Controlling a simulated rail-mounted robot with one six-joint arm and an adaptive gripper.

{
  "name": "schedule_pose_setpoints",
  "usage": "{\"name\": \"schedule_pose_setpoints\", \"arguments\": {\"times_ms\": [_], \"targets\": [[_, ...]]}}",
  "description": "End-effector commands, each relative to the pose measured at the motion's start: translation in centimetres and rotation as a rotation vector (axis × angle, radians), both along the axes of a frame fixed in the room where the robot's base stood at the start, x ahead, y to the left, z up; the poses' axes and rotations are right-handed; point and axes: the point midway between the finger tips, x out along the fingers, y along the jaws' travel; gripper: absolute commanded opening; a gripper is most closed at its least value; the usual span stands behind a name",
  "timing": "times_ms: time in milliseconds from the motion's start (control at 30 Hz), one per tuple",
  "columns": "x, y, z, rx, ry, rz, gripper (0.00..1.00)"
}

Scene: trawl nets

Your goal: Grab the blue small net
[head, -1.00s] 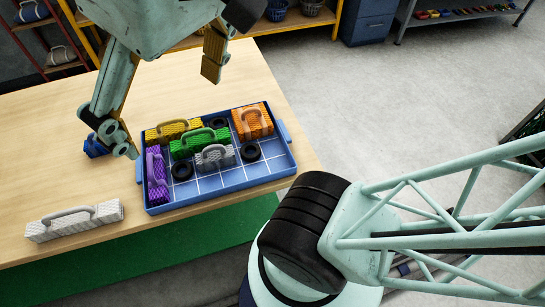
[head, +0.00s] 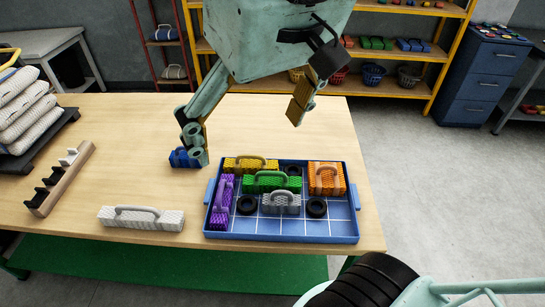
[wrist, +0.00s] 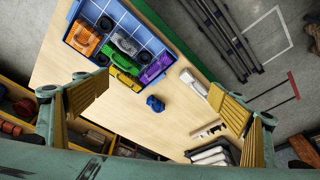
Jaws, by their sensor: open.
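The blue small net (head: 179,159) lies on the wooden table just left of the blue tray (head: 340,239). One finger of my gripper hides part of it in the head view. It also shows whole in the wrist view (wrist: 155,104), below the tray and between my two fingers. My gripper (head: 248,128) is open and empty, its fingers wide apart. In the wrist view, my gripper (wrist: 160,92) has a finger at each side. I cannot tell exactly how high it is above the table.
The tray holds yellow (head: 250,164), green (head: 272,182), orange (head: 326,179), purple (head: 221,205) and grey (head: 281,203) nets and several black rings. A long white net (head: 141,218) lies front left. A hook rack (head: 60,180) and stacked white nets (head: 22,110) stand farther left.

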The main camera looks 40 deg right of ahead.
Motion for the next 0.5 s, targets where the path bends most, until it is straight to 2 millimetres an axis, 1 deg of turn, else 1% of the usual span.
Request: {"name": "schedule_pose_setpoints", "arguments": {"times_ms": [233,500], "targets": [[4.3,0.0,0.6,0.014,0.025,-0.045,0.89],[9.3,0.0,0.7,0.028,0.051,-0.095,0.89]]}}
